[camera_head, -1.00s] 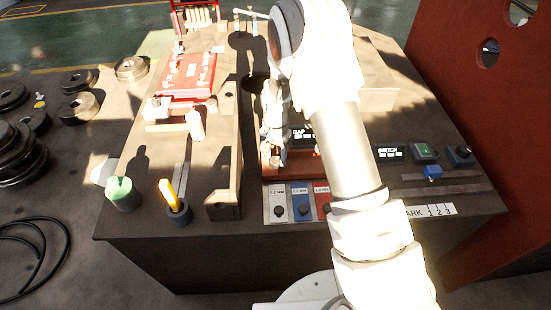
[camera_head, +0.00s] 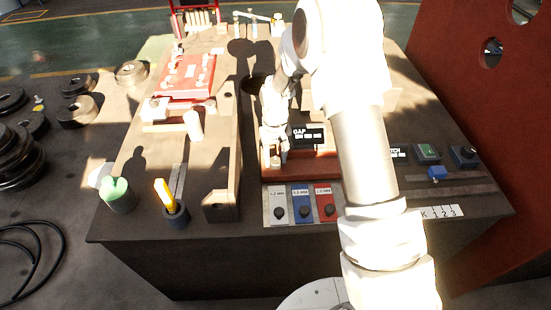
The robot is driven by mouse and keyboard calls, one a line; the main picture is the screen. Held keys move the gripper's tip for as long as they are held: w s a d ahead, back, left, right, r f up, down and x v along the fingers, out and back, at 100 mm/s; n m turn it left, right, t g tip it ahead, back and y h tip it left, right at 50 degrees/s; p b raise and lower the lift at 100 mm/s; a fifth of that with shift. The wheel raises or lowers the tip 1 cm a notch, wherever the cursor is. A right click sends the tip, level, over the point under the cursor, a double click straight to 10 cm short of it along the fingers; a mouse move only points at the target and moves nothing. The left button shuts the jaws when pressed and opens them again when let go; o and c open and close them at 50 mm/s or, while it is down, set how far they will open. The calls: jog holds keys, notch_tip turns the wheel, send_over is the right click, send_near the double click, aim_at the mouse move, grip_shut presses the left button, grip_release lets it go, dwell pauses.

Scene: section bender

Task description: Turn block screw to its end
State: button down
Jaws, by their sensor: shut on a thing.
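My gripper (camera_head: 274,152) points down at the left end of a low red block (camera_head: 318,166) in the middle of the bench. It is shut on a small pale piece there, which I take to be the block screw; the jaws hide most of it. How far the screw is turned cannot be seen. A black GAP display (camera_head: 308,136) stands just right of my gripper, but its reading is too small to make out.
Grey, blue (camera_head: 303,205) and red labelled plates with black knobs lie in front of the block. A long brown bar (camera_head: 224,160) runs close on the left. Green and blue controls are at right.

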aim_at(276, 160)
dwell(0.4)
jog(key=shift+c, duration=1.7)
grip_release()
notch_tip(276, 160, up, 18)
jog(key=p, duration=0.1)
jog(key=shift+f, duration=0.25)
